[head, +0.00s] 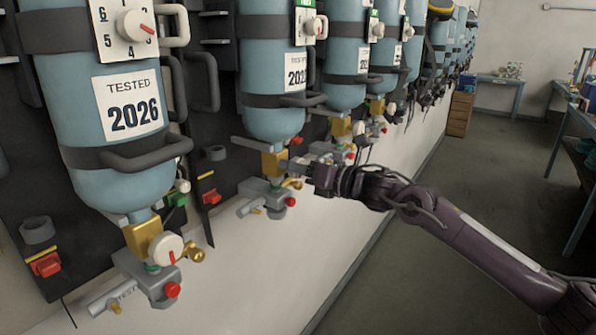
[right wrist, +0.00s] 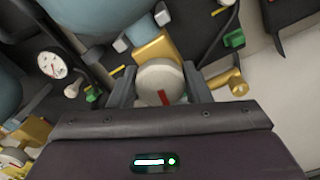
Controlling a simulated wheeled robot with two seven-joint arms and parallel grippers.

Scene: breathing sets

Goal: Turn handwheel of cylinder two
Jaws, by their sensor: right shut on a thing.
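The second blue cylinder (head: 270,75) from the left hangs upright on the wall rack, with a brass valve (head: 272,163) under it. My right gripper (head: 297,165) reaches in from the right at that valve. In the right wrist view the white round handwheel (right wrist: 160,82) with a red mark sits between the two grey fingers (right wrist: 160,90), which are shut on its sides. The red mark points roughly downward in that picture. In the head view the gripper mostly hides this handwheel. My left gripper is not in view.
The nearest cylinder (head: 85,60) stands at the left with its own white handwheel (head: 166,249) and grey regulator block (head: 145,278). More cylinders (head: 350,60) line the wall beyond. A wooden crate (head: 459,113) stands far back. The aisle floor (head: 460,190) at right is clear.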

